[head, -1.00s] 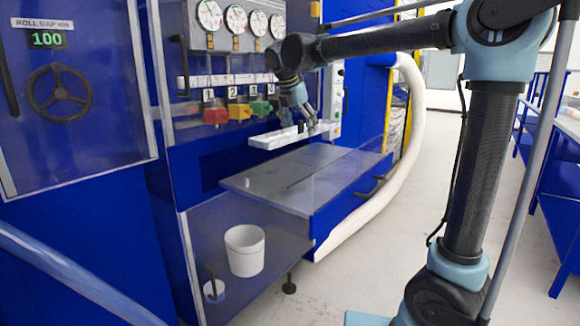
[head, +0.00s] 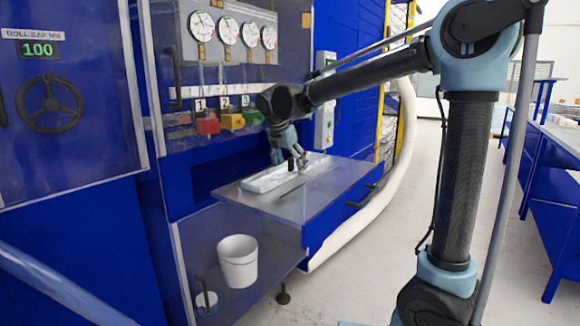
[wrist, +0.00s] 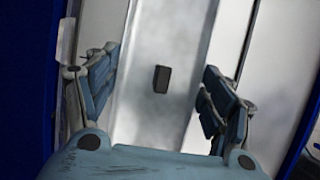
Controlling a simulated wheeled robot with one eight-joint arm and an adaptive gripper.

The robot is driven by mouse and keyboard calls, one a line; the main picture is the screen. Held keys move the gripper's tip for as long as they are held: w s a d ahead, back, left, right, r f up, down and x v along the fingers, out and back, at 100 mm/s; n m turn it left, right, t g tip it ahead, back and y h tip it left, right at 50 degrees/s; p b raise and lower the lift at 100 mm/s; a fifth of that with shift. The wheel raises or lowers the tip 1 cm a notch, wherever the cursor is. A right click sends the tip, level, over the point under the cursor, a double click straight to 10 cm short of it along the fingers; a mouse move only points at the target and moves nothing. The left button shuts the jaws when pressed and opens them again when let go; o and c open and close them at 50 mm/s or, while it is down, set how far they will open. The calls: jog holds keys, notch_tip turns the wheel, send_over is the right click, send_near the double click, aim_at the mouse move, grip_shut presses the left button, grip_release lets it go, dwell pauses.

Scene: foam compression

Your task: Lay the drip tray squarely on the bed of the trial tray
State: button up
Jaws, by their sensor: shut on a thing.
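The drip tray (head: 262,182) is a long, shallow white tray. In the head view it lies low over the back part of the grey trial tray (head: 345,182), its long side running roughly with the bed; touching or slightly above, I cannot tell. My gripper (head: 291,165) is shut on the drip tray from above. In the wrist view the fingers of my gripper (wrist: 160,95) stand on both sides of the pale drip tray (wrist: 165,35), with a small dark block between them. The fingertip contact is not clear.
A blue machine with dials, coloured valves and a handwheel (head: 50,104) stands behind. A white bucket (head: 238,262) and a smaller cup (head: 206,302) stand below the trial tray. A white hose (head: 352,228) curves at the right. The trial tray's front part is bare.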

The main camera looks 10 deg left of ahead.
jog(key=o, duration=1.3)
jog(key=shift+o, duration=0.2)
jog(key=v, duration=1.2)
jog(key=shift+s, duration=0.1)
